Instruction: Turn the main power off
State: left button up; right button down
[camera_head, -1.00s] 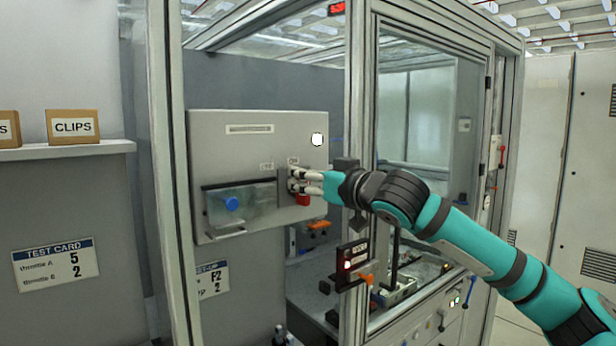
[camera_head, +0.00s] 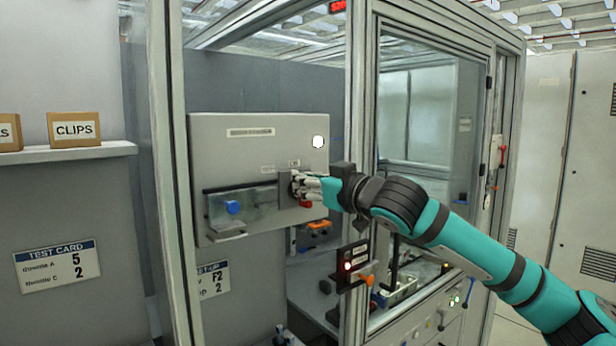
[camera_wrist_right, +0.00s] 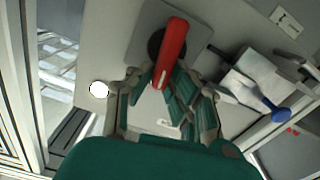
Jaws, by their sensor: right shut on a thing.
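A grey panel (camera_head: 260,137) hangs inside the framed cabinet and carries the main power switch. In the right wrist view the switch shows as a red bar handle (camera_wrist_right: 173,43) on a dark round base (camera_wrist_right: 155,46) over a grey plate. My right gripper (camera_head: 299,186) is at the panel's right part, its fingers closed around the red handle; it also shows in the right wrist view (camera_wrist_right: 166,82). In the head view only a small red end of the handle (camera_head: 305,203) shows below the fingers. The switch's labels are too small to read. My left gripper is not in view.
Left of the switch is a clear cover with a blue knob (camera_head: 233,207). A white round lamp (camera_head: 318,142) sits above right. A cabinet post (camera_head: 357,120) stands close to my right wrist.

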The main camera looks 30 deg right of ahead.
jog(key=n+p, duration=0.1)
jog(key=n, duration=0.1)
jog(key=a+n+p, duration=0.1)
jog(key=n+p, duration=0.1)
jog(key=shift+n, duration=0.3)
jog(key=n+p, duration=0.2)
jog(key=n, duration=0.1)
jog(key=n+p, duration=0.1)
jog(key=shift+a+f+n, duration=0.3)
jog(key=shift+a+f, duration=0.05)
jog(key=n+p, duration=0.1)
jog(key=n, duration=0.1)
jog(key=f+n+p, duration=0.1)
jog(key=n+p, duration=0.1)
jog(key=shift+s+a, duration=0.1)
jog(key=shift+a, duration=0.1)
jog(key=shift+f+n+p, duration=0.2)
jog(key=shift+n+p, duration=0.2)
jog(key=shift+n, duration=0.35)
jog(key=shift+f+n+p, duration=0.2)
jog(key=shift+n+p, duration=0.15)
jog(key=shift+n, duration=0.4)
